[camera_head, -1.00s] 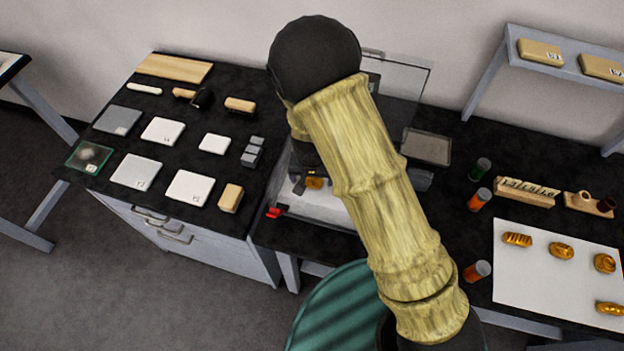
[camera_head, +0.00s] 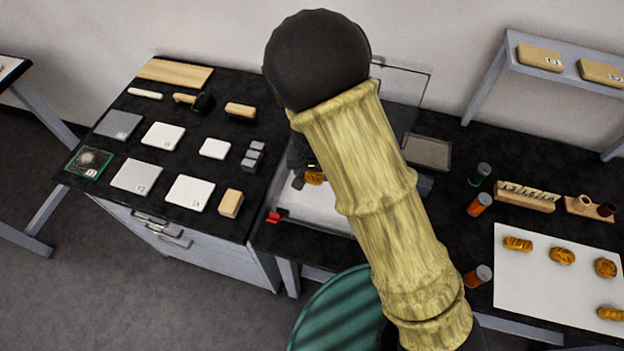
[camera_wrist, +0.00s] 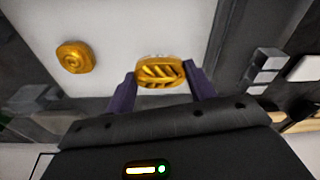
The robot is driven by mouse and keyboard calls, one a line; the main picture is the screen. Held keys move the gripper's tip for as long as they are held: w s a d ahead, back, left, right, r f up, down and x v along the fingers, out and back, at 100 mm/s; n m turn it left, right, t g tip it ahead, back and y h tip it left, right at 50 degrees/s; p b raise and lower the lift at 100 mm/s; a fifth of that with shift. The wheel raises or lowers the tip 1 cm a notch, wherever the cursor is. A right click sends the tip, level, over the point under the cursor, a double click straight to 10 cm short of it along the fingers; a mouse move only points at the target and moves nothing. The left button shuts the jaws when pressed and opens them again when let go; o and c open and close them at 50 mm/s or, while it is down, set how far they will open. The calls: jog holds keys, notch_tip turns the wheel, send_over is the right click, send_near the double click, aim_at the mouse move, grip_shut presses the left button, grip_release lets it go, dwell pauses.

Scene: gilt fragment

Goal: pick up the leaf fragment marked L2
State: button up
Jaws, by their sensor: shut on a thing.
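A gilt leaf-shaped fragment (camera_wrist: 160,73) with slanted ridges sits between the two dark fingers of my gripper (camera_wrist: 161,88) in the wrist view. The gripper is shut on it, with a finger at each end. In the head view the fragment (camera_head: 314,178) shows just left of my arm, above a white sheet (camera_head: 330,205); my arm hides most of the gripper there. I cannot read an L2 mark on the fragment; faint marks show on the white surface behind it.
A round gilt fragment (camera_wrist: 73,57) lies on the white surface in the wrist view. More gilt pieces (camera_head: 562,256) lie on a white sheet at right. A red clip-like thing (camera_head: 274,216) is near the front edge. Pads and blocks (camera_head: 188,192) cover the left bench.

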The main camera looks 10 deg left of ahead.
aim_at(312, 175)
notch_tip(312, 175, up, 5)
jog(key=shift+r, duration=0.1)
dwell(0.7)
